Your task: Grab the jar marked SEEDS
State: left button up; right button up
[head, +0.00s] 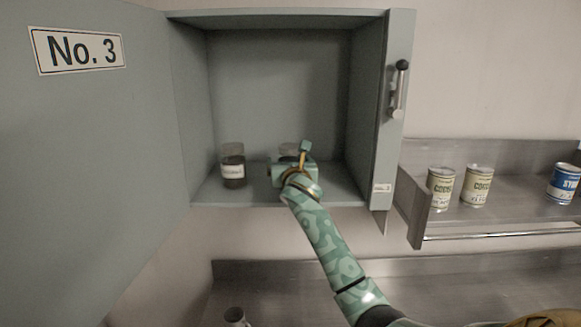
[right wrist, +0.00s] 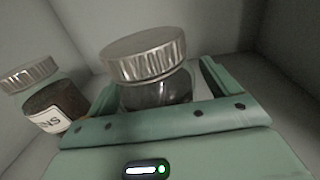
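A glass jar with a silver lid (right wrist: 145,60) stands upright between the fingers of my right gripper (right wrist: 160,95). Its lower part and any label are hidden by the gripper, so I cannot read its marking. In the head view the top of this jar (head: 289,149) shows behind my right gripper (head: 291,168) inside the cabinet. The fingers are apart, one on each side of the jar, with a small gap on the right. A second jar (head: 233,166) with dark contents and a white label stands to the left; its label (right wrist: 50,119) is only partly readable. My left gripper is out of view.
The open cabinet (head: 280,75) has side walls close around the arm, and its door marked No. 3 (head: 90,150) swings out left. A shelf (head: 515,212) at right holds two pale cans (head: 440,188) and a blue can (head: 563,184). A can (head: 236,317) stands below.

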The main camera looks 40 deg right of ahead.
jog(key=shift+a, duration=0.1)
jog(key=c, duration=1.3)
jog(key=shift+o, duration=0.2)
jog(key=shift+r, duration=0.15)
